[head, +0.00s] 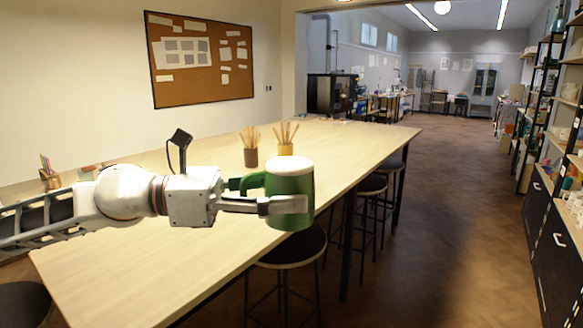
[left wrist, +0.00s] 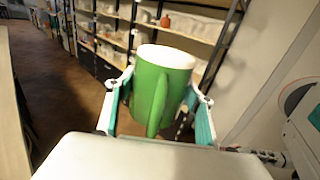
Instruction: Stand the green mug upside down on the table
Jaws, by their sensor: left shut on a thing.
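The green mug (head: 289,184) is held up in the head view, in front of the table's right edge in the picture. My left gripper (head: 284,203) is shut on it, with one grey finger across its near side. The mug looks roughly upright on its axis, with a pale round face at the top; I cannot tell surely whether that is the mouth or the base. In the left wrist view the mug (left wrist: 152,88) sits between both fingers, its handle toward my palm. The long wooden table (head: 345,150) lies behind and below. My right gripper is out of view.
Two brown pots of pencils or sticks, one darker (head: 251,157) and one lighter (head: 286,149), stand on the table behind the mug. A pencil holder (head: 49,180) stands at the far left. Stools (head: 290,250) line the right edge. The near tabletop looks clear.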

